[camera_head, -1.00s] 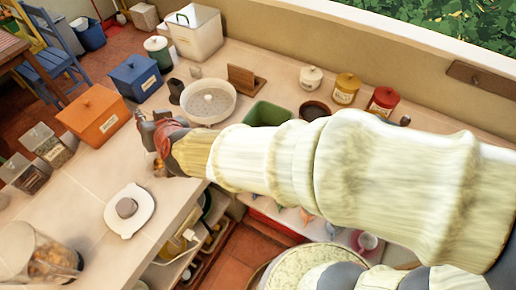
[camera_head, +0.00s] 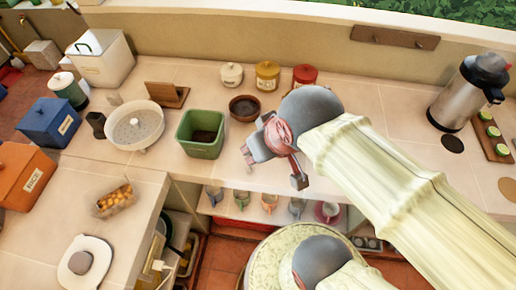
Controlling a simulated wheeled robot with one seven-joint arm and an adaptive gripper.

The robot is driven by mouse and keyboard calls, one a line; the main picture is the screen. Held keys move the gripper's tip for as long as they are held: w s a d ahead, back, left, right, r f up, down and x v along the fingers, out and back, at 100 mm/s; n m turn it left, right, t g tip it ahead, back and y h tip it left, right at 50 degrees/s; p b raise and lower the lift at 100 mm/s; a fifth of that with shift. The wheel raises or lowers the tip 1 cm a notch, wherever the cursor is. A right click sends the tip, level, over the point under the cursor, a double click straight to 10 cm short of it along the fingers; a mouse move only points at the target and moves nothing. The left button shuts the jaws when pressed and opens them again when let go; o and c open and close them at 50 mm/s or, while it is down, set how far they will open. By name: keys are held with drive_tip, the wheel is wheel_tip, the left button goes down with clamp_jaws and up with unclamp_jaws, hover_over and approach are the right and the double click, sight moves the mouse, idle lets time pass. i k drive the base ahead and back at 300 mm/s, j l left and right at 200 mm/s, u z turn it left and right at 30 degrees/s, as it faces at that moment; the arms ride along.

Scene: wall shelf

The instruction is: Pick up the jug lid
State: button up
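The likely jug lid is a white, rounded-square lid with a grey-brown round knob (camera_head: 84,265). It lies flat on the left counter, at the bottom left of the head view, its lower edge close to the picture's edge. My gripper (camera_head: 273,168) is above the front edge of the back counter, right of the green bin and well to the right of the lid. Its two fingers look spread apart, and nothing shows between them. The jug itself is not in view.
A small tray of yellow food (camera_head: 115,201) lies behind the lid. A white colander bowl (camera_head: 134,126), green bin (camera_head: 203,134) and brown bowl (camera_head: 244,107) stand along the back counter. An orange box (camera_head: 24,178) is at left. A steel flask (camera_head: 466,92) stands at right.

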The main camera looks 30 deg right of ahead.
sight(101, 254)
drive_tip(key=u, duration=1.9)
